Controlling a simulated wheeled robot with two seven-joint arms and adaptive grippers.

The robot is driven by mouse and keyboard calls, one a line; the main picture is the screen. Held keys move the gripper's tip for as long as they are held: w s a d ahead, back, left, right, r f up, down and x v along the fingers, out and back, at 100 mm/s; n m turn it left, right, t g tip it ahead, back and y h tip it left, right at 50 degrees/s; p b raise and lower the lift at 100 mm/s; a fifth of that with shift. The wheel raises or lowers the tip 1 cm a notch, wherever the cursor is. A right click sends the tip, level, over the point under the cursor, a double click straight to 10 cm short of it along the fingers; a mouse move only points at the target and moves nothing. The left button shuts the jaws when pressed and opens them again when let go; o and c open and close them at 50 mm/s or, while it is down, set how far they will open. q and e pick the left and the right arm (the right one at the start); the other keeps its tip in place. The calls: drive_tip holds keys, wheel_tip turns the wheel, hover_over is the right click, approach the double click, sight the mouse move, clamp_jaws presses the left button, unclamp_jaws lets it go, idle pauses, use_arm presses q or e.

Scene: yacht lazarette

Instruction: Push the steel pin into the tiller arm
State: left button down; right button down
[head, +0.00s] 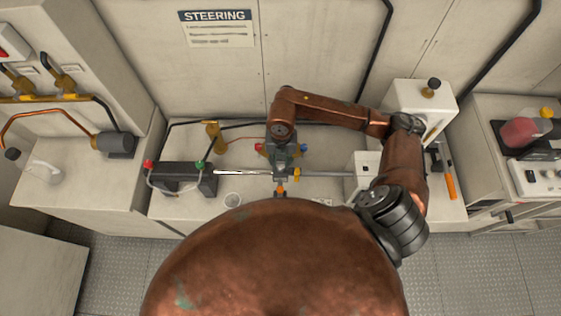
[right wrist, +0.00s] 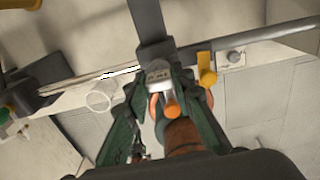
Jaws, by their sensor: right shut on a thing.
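The tiller arm (right wrist: 150,22) is a dark flat bar meeting the long ram rod at a joint in the right wrist view. The steel pin (right wrist: 158,71) shows as a short grey piece between my right gripper's green fingers (right wrist: 160,83), in front of that joint. The right gripper is shut on it and also shows in the head view (head: 281,164), above the rod. I cannot tell how deep the pin sits in the arm. An orange-tipped part (right wrist: 171,106) lies just below the pin. My left gripper is not in view.
The ram rod (head: 240,171) runs sideways from a black cylinder block (head: 182,179). A white cup (head: 232,200) stands in front of the rod, left. An orange-handled tool (head: 450,187) lies at right.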

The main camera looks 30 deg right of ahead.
drive_tip(key=shift+f+b, duration=0.35)
drive_tip(key=shift+f, duration=0.1)
idle(0.4)
drive_tip(key=c, duration=1.6)
unclamp_jaws()
wheel_tip(320, 180, up, 12)
drive_tip(key=shift+w+d, duration=0.1)
